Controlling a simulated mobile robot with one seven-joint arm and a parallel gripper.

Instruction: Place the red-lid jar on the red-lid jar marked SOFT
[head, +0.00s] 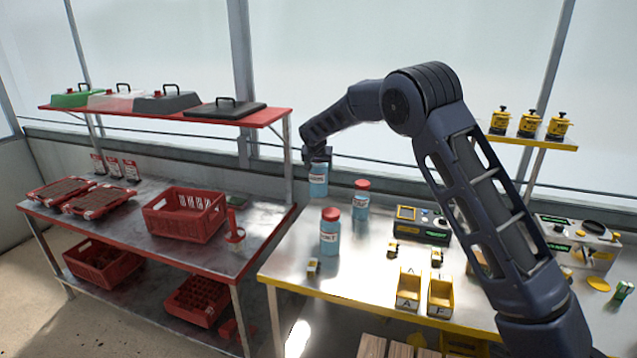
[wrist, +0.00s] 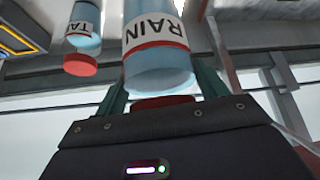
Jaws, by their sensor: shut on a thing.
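My gripper (head: 317,155) is shut on a red-lid jar (head: 318,181) with blue contents, holding it upright above the back-left part of the steel table. In the wrist view, my gripper (wrist: 163,92) has a finger on each side of this jar (wrist: 158,70), whose label reads RAIN. A second red-lid jar (head: 361,203) stands on the table to its right, and a third red-lid jar (head: 330,240) stands nearer the front. A jar whose visible label letters read TA (wrist: 84,32) shows in the wrist view. I cannot read SOFT on any jar.
A yellow-edged device (head: 423,222) stands right of the jars. Yellow bins (head: 409,290) and small blocks sit at the front. The red-edged bench (head: 250,262) to the left holds a red crate (head: 180,222) and trays. Table around the two standing jars is partly clear.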

